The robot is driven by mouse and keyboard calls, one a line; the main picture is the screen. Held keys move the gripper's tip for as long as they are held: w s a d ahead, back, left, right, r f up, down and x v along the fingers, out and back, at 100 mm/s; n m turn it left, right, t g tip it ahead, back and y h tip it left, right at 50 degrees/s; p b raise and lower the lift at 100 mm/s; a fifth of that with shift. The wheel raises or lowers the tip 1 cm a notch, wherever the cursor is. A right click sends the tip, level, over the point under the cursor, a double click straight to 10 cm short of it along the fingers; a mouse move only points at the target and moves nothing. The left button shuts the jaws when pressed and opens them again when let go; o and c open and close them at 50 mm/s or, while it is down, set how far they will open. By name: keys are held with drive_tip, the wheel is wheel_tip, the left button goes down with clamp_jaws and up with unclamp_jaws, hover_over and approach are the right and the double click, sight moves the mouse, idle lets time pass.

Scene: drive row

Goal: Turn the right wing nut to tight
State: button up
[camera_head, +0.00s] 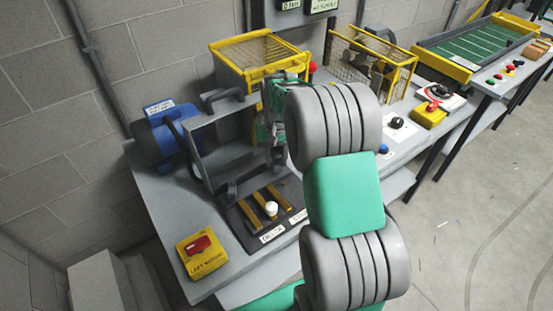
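The right wing nut cannot be made out for certain; the lower right of the grey guard frame (205,150) is partly covered by my arm. A small dark fitting (232,190) sits at the lower left of that frame, and I cannot tell whether it is a wing nut. My gripper (277,158) points down at the right side of the frame, beyond my large grey and green arm links. Its fingertips are small and dark there, and whether they touch anything or are open does not show.
A dark plate (243,222) with yellow slots and a white knob (271,208) lies before the frame. A blue motor (160,135) is at left, a yellow box with a red switch (203,252) at front left.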

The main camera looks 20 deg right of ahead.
sight(277, 161)
drive_tip(key=shift+o, duration=0.7)
wheel_tip(277, 161, up, 8)
drive_tip(key=shift+f+b, duration=0.15)
drive_tip(key=shift+b, duration=0.25)
drive_tip(key=s+a+r+n+t, duration=0.1)
drive_tip(key=s+a+n, duration=0.1)
drive_tip(key=s+a, duration=0.3)
drive_tip(key=s+a+r+n+t, duration=0.1)
drive_tip(key=s+a, duration=0.5)
drive_tip(key=s, duration=0.7)
drive_tip(key=shift+s+r+n+t, duration=0.25)
drive_tip(key=shift+s+n+t, duration=0.15)
drive_tip(key=shift+n+t, duration=0.25)
drive_tip(key=shift+a, duration=0.1)
drive_tip(key=shift+c, duration=0.2)
